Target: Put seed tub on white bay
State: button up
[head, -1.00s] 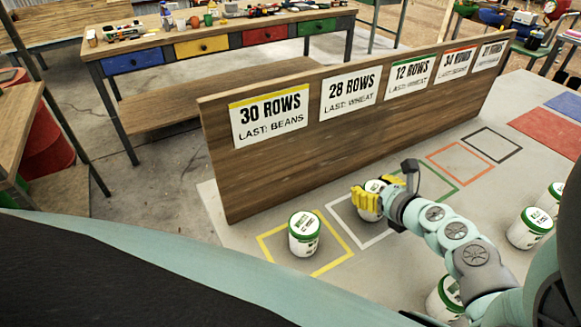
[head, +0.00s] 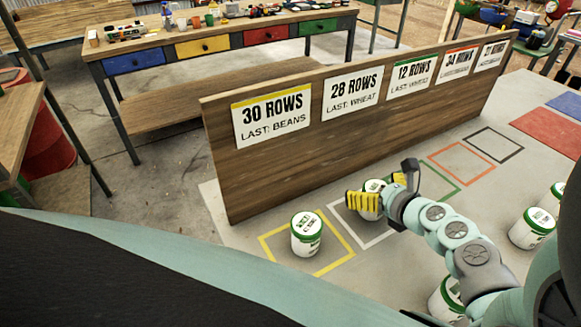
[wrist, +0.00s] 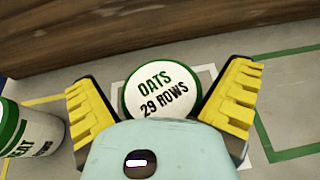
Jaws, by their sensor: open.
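A white seed tub with a green rim (head: 371,200) stands upright in the white bay (head: 379,240), an outlined square on the bench top. In the wrist view its lid reads "OATS 29 ROWS" (wrist: 162,92). My gripper (head: 375,201) is open, with its yellow fingers on both sides of this tub. In the wrist view the fingers (wrist: 160,100) stand apart from the lid, with gaps showing. The lower part of the tub is partly hidden by my gripper. Another seed tub (head: 306,234) stands in the yellow bay (head: 333,264); its side shows at the left of the wrist view (wrist: 30,140).
A wooden board (head: 300,160) with row signs stands close behind the bays. The green bay (head: 446,188), orange bay (head: 460,163) and black bay (head: 494,145) hold no tubs. More tubs (head: 531,228) stand at the right, with one (head: 445,300) near my arm.

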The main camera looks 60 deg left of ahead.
jog(key=shift+d+r, duration=0.15)
jog(key=shift+d, duration=0.15)
jog(key=b+v, duration=0.2)
jog(key=v, duration=0.9)
jog(key=shift+d, duration=0.15)
